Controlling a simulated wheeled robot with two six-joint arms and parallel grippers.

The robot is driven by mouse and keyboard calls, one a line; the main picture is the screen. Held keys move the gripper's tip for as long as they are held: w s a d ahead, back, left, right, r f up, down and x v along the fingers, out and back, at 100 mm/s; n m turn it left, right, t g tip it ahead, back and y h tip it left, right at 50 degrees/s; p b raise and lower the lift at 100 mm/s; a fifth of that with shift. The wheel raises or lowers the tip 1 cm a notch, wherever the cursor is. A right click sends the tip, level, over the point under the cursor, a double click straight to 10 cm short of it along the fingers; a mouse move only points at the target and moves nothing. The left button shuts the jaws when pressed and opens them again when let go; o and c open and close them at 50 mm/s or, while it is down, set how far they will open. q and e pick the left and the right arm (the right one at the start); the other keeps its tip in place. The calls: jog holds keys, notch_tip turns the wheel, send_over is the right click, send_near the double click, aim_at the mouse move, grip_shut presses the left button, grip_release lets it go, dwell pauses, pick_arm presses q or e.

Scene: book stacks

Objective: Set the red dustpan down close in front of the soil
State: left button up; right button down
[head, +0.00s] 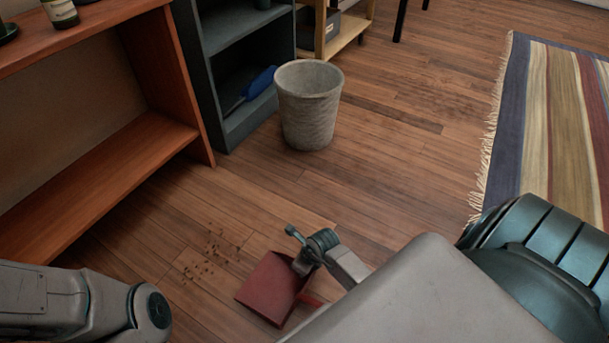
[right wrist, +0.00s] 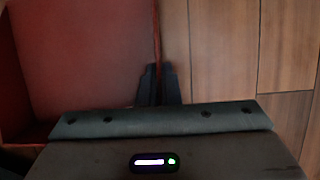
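The soil (head: 212,256) is a loose scatter of small brown crumbs on the wooden floor, in front of the orange-brown shelf. The red dustpan (head: 270,288) is just to the right of the soil and nearer to me, with a small floor gap between them. It also fills the left of the right wrist view (right wrist: 85,50). My right gripper (right wrist: 158,85) has its dark fingers closed on the thin side wall of the dustpan. Whether the pan touches the floor or hovers slightly above it, I cannot tell. My left gripper is not in view; only my left arm shows.
A grey wastebasket (head: 309,105) stands behind, by a dark shelf (head: 235,50) holding a blue-handled tool (head: 258,84). An orange-brown shelf (head: 110,170) is at left. A striped fringed rug (head: 560,130) lies at right. The middle floor is clear.

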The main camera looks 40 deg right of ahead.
jog(key=shift+r, duration=0.15)
jog(key=c, duration=1.6)
grip_release()
jog(key=shift+c, duration=0.2)
